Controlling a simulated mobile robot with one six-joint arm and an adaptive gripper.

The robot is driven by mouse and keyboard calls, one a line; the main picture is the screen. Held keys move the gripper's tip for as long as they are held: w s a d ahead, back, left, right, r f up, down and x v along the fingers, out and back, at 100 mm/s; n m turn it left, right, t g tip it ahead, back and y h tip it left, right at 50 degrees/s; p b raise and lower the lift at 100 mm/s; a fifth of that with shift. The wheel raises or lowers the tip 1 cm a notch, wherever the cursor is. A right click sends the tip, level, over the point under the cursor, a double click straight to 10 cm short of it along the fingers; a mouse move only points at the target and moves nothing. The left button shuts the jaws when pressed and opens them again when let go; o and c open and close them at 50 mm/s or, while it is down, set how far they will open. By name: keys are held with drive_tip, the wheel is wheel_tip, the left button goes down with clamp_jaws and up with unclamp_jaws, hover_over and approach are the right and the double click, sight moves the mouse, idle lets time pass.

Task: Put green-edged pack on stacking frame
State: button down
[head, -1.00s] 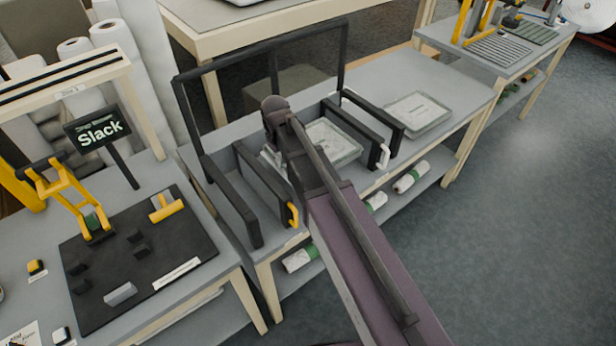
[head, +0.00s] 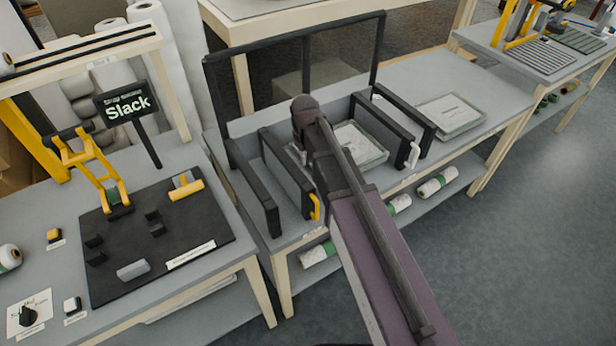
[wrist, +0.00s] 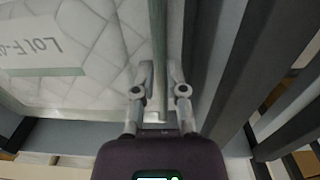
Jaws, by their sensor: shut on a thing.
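The pack (wrist: 85,60) is white and quilted, with a pale lot label and a greenish edge strip. It fills the left of the wrist view. My gripper (wrist: 160,75) is shut on its greenish edge, with one finger on each side. In the head view the pack (head: 366,146) lies flat or nearly so among black bars, partly hidden behind my arm. My fingers are hidden there too. The black stacking frame (head: 292,34) stands on the grey bench, with low side bars left and right of the pack. I cannot tell whether the pack touches the bench.
A second flat pack (head: 452,115) lies on the bench right of the frame. Dark bars (wrist: 235,75) stand close on my gripper's right. A yellow handle (head: 315,207) and a white handle (head: 413,155) stick out in front. A "Slack" sign (head: 126,103) stands left.

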sight(306, 172)
drive_tip(key=shift+f+b, duration=1.05)
drive_tip(key=shift+f, duration=0.45)
wheel_tip(306, 172, down, 4)
drive_tip(key=b, duration=0.3)
drive_tip(key=shift+r+b, duration=0.2)
drive_tip(key=shift+b, duration=0.2)
drive_tip(key=c, duration=0.7)
unclamp_jaws()
drive_tip(key=shift+r, duration=0.15)
wheel_tip(306, 172, up, 12)
drive_tip(key=p, duration=1.2)
drive_tip(key=shift+s+a, duration=0.1)
